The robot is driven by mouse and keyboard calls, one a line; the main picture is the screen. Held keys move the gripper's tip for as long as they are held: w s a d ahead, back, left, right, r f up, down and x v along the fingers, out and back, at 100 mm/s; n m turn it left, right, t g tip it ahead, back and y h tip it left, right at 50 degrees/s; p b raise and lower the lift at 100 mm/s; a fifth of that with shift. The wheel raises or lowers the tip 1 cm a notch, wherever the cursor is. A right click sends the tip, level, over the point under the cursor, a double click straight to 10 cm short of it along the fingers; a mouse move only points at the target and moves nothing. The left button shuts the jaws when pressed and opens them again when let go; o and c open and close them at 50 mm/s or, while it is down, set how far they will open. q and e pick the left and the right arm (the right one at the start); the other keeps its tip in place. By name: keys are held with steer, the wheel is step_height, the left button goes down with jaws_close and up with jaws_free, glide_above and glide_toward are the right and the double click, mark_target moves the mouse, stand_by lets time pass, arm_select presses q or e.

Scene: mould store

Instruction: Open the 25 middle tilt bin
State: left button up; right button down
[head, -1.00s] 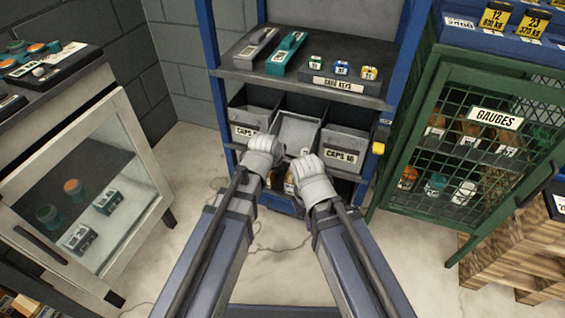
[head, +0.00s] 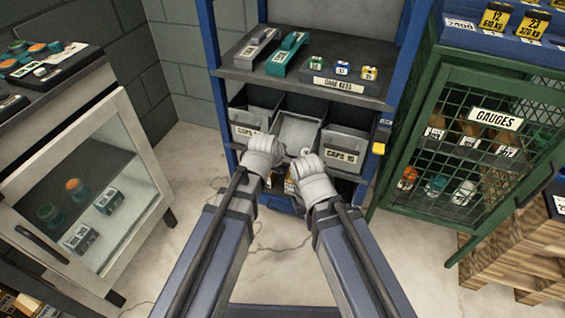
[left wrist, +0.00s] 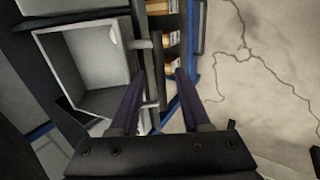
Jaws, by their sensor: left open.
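The middle tilt bin (head: 298,130) is a grey bin between two labelled caps bins in the blue rack. Its pale inside shows from above; its front is mostly hidden behind my grippers. In the left wrist view its pale inside (left wrist: 95,55) lies at the left, with a small handle (left wrist: 142,43) on its front edge. My left gripper (head: 280,156) is at the bin's front. In the left wrist view its two fingers (left wrist: 156,88) are apart, by the front edge, with no clear grip on the handle. My right gripper (head: 304,164) is close beside it, fingers hidden.
The right caps bin (head: 343,150) and left caps bin (head: 245,125) flank the middle one closely. A shelf (head: 300,84) with small blocks and tools overhangs them. A green gauges cabinet (head: 470,60) stands right, a glass-door cabinet (head: 90,190) left. Open floor (head: 275,270) lies below.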

arm_select(q)
steer(key=p+v, duration=0.5)
steer(key=v, duration=0.2)
steer(key=shift+s+r+p, duration=0.2)
steer(key=shift+p, duration=0.2)
arm_select(e)
step_height(320, 180, up, 6)
arm_select(q)
steer(key=shift+c, duration=0.2)
arm_select(e)
steer(key=shift+r, duration=0.1)
